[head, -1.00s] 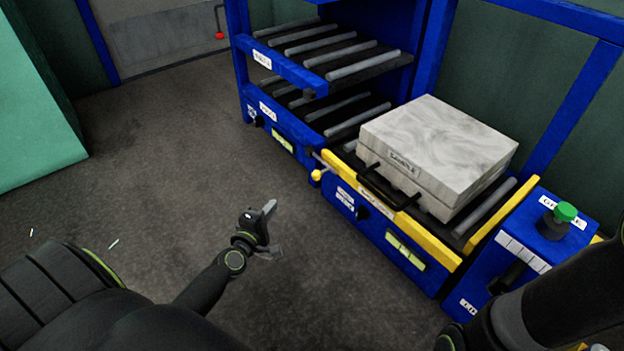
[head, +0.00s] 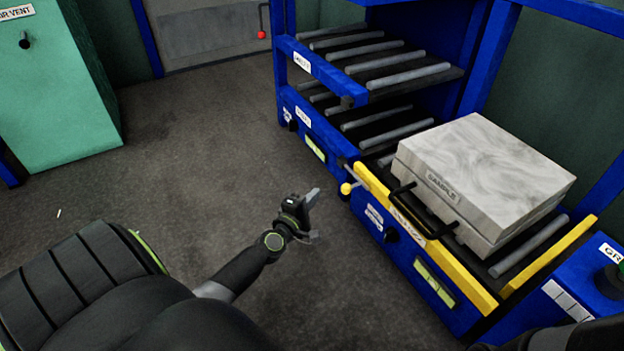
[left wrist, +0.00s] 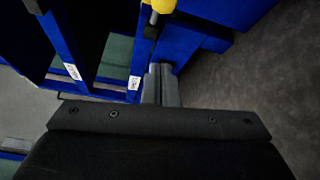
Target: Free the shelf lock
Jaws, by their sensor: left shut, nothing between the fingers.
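The shelf lock appears to be the small lever with a yellow knob (head: 346,188) at the left end of the yellow-edged shelf (head: 470,288). The knob also shows at the top edge of the left wrist view (left wrist: 162,6). My left gripper (head: 314,194) is shut and empty, a little left of the knob and apart from it in the head view. In the left wrist view its closed fingers (left wrist: 159,70) point up toward the knob's rod, with a gap between. My right gripper is out of the picture.
A pale block-like mould labelled "SAMPLE" (head: 490,175) with a black handle sits on the shelf rollers. The blue press frame (head: 283,80) rises behind. A blue box (head: 590,275) stands at the right, a green cabinet (head: 60,90) at the left. Grey floor (head: 200,180) between is clear.

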